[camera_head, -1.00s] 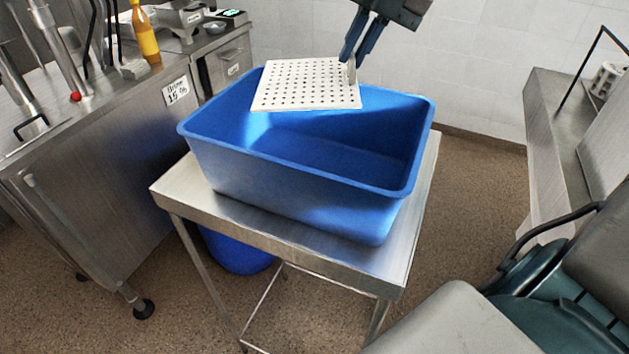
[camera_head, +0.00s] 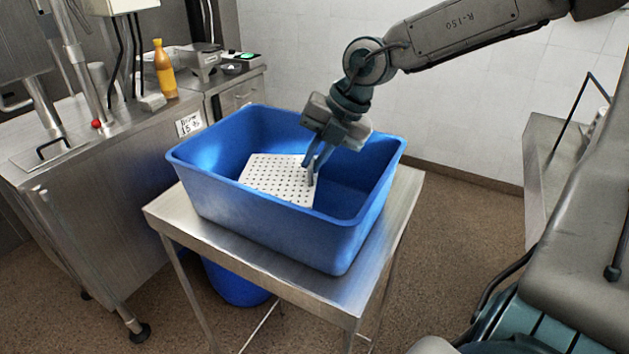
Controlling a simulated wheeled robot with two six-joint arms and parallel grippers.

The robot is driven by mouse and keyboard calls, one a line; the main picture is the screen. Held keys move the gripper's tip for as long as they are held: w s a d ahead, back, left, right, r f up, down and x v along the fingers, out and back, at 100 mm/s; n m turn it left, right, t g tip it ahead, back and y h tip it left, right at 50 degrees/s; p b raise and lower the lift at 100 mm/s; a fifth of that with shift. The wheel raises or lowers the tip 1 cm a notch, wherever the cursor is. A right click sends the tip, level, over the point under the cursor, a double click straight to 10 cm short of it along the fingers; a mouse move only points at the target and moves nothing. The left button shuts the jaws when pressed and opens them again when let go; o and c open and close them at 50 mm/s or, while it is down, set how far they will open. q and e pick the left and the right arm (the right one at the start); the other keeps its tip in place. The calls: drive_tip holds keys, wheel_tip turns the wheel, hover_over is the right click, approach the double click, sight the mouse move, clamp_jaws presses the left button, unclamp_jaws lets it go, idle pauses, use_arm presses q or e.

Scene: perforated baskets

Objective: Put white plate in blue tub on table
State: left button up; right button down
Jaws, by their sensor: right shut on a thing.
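The blue tub (camera_head: 265,220) stands on a small steel table (camera_head: 163,209). The white perforated plate (camera_head: 272,179) is inside the tub, below the rim line and slightly tilted. Its near edge is hidden by the tub's front wall. My right gripper (camera_head: 312,172) reaches down into the tub from the upper right. It is shut on the plate's right edge. I cannot tell whether the plate touches the tub's floor. My left gripper is not in view.
A steel counter on the left holds an orange bottle (camera_head: 164,69) and a scale (camera_head: 203,61). A blue bin (camera_head: 237,283) stands under the table. A steel bench (camera_head: 562,145) is at the right. Floor is clear between table and bench.

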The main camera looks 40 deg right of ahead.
sight(316, 179)
drive_tip(key=shift+f, duration=0.8)
wheel_tip(316, 179, down, 3)
drive_tip(key=shift+a+f, duration=0.1)
drive_tip(key=shift+f, duration=0.35)
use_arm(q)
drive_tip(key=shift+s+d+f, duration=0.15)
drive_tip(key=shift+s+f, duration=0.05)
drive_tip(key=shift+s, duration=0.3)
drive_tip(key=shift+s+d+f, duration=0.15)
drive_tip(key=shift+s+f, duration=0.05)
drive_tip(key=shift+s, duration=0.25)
use_arm(e)
drive_tip(key=c, duration=1.5)
unclamp_jaws()
drive_tip(key=shift+c, duration=0.2)
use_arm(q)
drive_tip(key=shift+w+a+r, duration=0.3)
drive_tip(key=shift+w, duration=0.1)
use_arm(e)
drive_tip(key=shift+r, duration=0.15)
